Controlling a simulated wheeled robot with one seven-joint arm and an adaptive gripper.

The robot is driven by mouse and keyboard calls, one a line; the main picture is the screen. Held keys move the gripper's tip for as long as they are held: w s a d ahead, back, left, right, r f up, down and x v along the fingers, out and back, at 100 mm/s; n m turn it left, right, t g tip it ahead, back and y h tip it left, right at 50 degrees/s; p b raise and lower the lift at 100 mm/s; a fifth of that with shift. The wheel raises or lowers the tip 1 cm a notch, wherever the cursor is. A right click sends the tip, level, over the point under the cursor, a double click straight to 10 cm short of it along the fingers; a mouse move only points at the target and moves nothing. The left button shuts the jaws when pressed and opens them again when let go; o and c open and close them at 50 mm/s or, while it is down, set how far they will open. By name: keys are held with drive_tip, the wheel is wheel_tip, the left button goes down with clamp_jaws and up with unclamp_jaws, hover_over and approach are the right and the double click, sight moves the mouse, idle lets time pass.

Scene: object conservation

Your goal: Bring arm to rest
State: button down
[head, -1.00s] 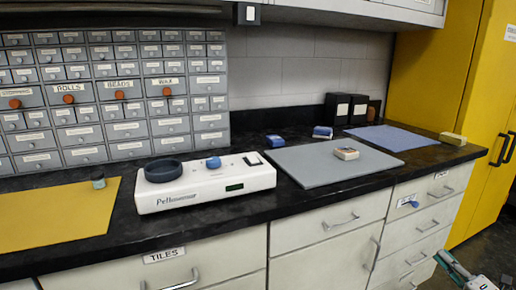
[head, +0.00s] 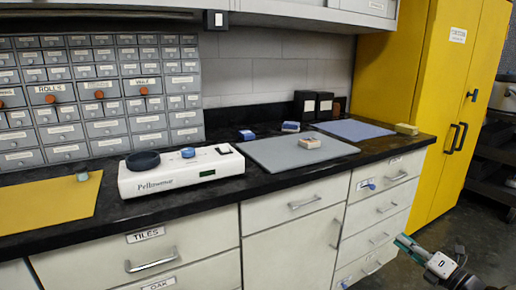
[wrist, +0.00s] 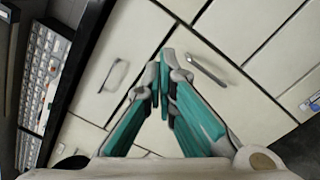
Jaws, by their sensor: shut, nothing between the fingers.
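My gripper (wrist: 160,85) is shut and empty in the wrist view, its teal-sided fingers meeting at the tips in front of the white drawer fronts. In the head view my gripper (head: 398,242) shows at the lower right, low in front of the drawers and below the counter top. Nothing is held in it. Whether the fingertips touch the drawer fronts cannot be told.
The black counter (head: 225,192) carries a white device (head: 175,178), a grey mat (head: 275,155) with a small box (head: 310,143), a blue mat (head: 355,130) and a yellow mat (head: 45,207). A yellow cabinet (head: 445,90) stands right. Open floor (head: 475,215) lies beside it.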

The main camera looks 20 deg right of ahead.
drive_tip(key=w+a+r+n+g+y, duration=0.35)
drive_tip(key=a+n, duration=0.25)
drive_tip(key=a, duration=0.2)
drive_tip(key=w+a+r+n+g+y, duration=0.2)
drive_tip(key=w+a+r+n+y, duration=0.15)
drive_tip(key=a+n, duration=0.35)
drive_tip(key=s+a+r+n+g, duration=0.35)
drive_tip(key=a+n, duration=0.25)
drive_tip(key=a, duration=0.3)
drive_tip(key=s+a+r+n+g, duration=0.25)
drive_tip(key=a+n+g, duration=0.25)
drive_tip(key=a, duration=0.3)
drive_tip(key=s+a+r+n+g, duration=0.35)
drive_tip(key=a+n, duration=0.25)
drive_tip(key=a, duration=0.3)
drive_tip(key=s+a+r+n+h, duration=0.2)
drive_tip(key=s+n+h, duration=0.2)
drive_tip(key=s+n, duration=0.5)
drive_tip(key=s+a+r+n+h, duration=0.2)
drive_tip(key=s+n+h, duration=0.2)
drive_tip(key=s+n, duration=0.45)
wheel_tip(320, 180, up, 24)
drive_tip(key=s+m+t+p, duration=0.1)
drive_tip(key=s+t+p, duration=0.1)
drive_tip(key=p, duration=2.1)
drive_tip(key=shift+d+t, duration=0.35)
drive_tip(key=shift+t, duration=0.2)
drive_tip(key=shift+r, duration=0.1)
